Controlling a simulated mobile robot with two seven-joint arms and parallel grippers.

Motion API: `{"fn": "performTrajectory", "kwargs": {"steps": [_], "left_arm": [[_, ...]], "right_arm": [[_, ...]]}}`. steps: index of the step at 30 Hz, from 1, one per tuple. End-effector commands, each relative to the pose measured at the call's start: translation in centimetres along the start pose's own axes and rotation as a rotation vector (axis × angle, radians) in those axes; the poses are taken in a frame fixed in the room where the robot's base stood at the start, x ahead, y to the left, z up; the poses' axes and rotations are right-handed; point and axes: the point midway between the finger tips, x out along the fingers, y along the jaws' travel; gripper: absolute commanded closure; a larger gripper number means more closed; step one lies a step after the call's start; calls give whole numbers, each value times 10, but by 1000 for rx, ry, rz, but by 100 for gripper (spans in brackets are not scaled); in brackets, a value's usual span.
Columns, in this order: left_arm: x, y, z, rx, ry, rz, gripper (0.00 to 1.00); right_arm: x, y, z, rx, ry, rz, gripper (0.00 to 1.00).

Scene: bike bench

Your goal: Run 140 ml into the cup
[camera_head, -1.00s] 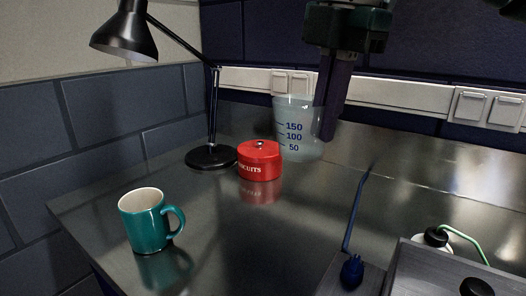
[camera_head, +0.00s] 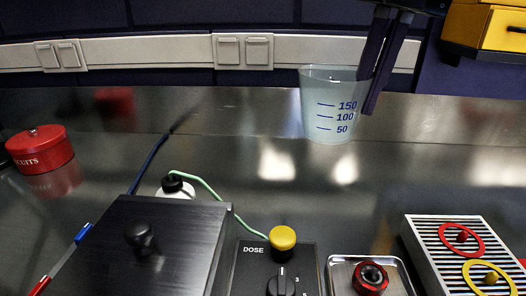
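A translucent measuring cup (camera_head: 326,112) with blue marks 50, 100 and 150 hangs upright above the steel bench. My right gripper (camera_head: 369,92) comes down from the top and is shut on the cup's right wall at the rim. I cannot tell whether liquid is in the cup. Below it on the bench is a dark panel (camera_head: 251,276) marked DOSE, with a yellow button (camera_head: 283,239) and a black knob (camera_head: 284,283). A green tube (camera_head: 214,192) runs from a white bottle with a black cap (camera_head: 175,187) to this panel. My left gripper is out of view.
A dark box with a black knob (camera_head: 190,222) stands left of the panel. Right of it are a metal tray (camera_head: 339,268) holding a red-black part (camera_head: 370,278) and a slatted rack (camera_head: 424,236) with rings. A red biscuit tin (camera_head: 40,150) stands far left. The bench behind the panel is clear.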

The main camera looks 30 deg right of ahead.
Motion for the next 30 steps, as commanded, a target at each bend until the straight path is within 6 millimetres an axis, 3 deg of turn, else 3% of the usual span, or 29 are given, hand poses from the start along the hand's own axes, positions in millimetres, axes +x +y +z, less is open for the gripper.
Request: {"fn": "performTrajectory", "kwargs": {"steps": [6,12,20,25,30], "left_arm": [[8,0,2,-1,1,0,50],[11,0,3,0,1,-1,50],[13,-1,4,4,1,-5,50],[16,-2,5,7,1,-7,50],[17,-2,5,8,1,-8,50]], "right_arm": [[66,-12,-2,2,5,-7,100],[116,-19,-1,2,3,-5,100],[144,-22,-1,2,1,-2,100],[172,-27,-1,2,2,-3,100],[181,-28,-1,1,-1,-3,100]]}}
